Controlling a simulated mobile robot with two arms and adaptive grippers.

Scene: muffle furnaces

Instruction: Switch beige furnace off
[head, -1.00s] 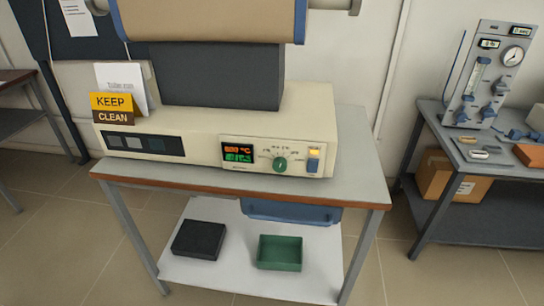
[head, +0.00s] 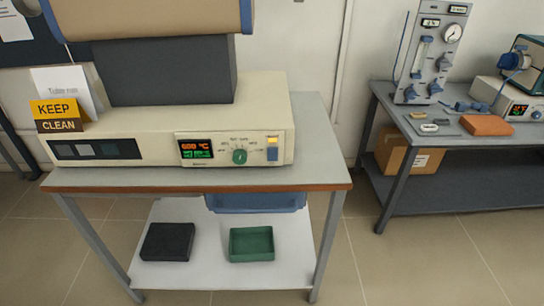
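The beige furnace (head: 150,123) stands on a grey-topped table with a brown edge, its control panel (head: 229,150) facing me. The panel has a lit display (head: 203,149) with an orange line above a green line. A green knob (head: 239,156) sits right of the display. At the panel's right end is a switch (head: 272,149) with a lit amber top and a blue-grey part below. A dark strip with small grey squares is on the left of the front. Neither of my grippers is in the head view.
The table (head: 315,165) has a lower shelf with a black tray (head: 167,242), a green tray (head: 251,244) and a blue bin (head: 256,201). A yellow KEEP CLEAN sign (head: 54,110) stands on the furnace. A second bench (head: 455,181) at right holds a gauge panel (head: 433,55). Floor between is clear.

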